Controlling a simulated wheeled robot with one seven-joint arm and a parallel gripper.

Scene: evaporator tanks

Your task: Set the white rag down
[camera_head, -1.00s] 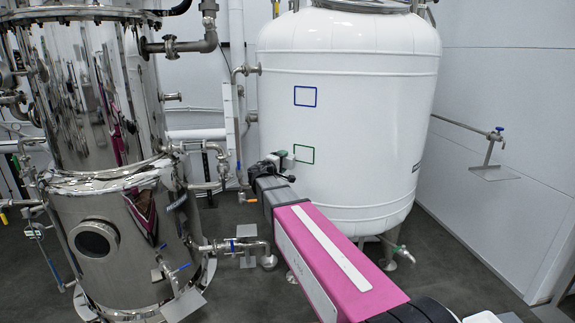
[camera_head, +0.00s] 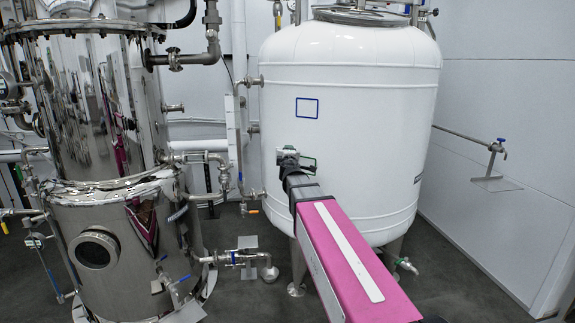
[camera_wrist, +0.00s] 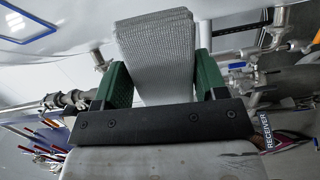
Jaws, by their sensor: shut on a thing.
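The white rag (camera_wrist: 155,50) shows in the wrist view as a pale, ribbed folded cloth. It lies between the two green fingers of my gripper (camera_wrist: 162,72), which is shut on it. The rag's upper part reaches past the fingertips toward the white tank. In the head view my gripper (camera_head: 292,158) is in front of the tank wall, at the far end of my pink arm. The rag is too small there to make out clearly. I cannot tell whether it touches the tank.
A steel tank (camera_head: 105,240) with pipes and valves stands left. A wall pipe (camera_head: 466,137) is at right. Floor at right is open.

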